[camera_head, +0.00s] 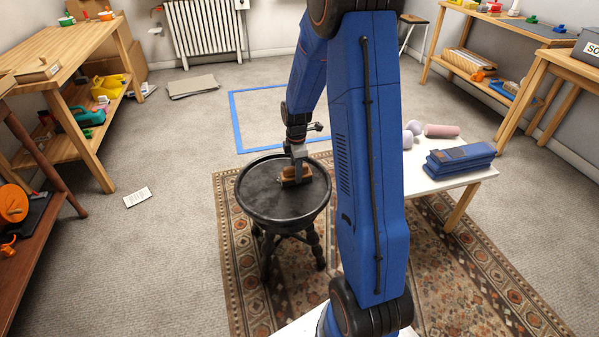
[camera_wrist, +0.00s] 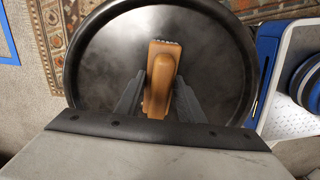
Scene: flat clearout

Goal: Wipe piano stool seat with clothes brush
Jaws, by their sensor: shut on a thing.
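The piano stool is black and round with dark turned legs, and its seat (camera_head: 270,200) stands in the middle of the head view on the rug. The seat also fills most of the wrist view (camera_wrist: 98,68). The clothes brush (camera_head: 291,181) has a tan wooden back and is over the right rear part of the seat. In the wrist view the brush (camera_wrist: 163,66) points away from me, with pale bristles at its far end. My gripper (camera_wrist: 158,100) is shut on the brush, one dark finger on each side. Whether the bristles touch the seat is hard to tell.
Blue tape (camera_head: 235,120) marks a floor area behind. Wooden shelves line both sides. Carpet left of the stool is mostly clear, with a paper card (camera_head: 137,197).

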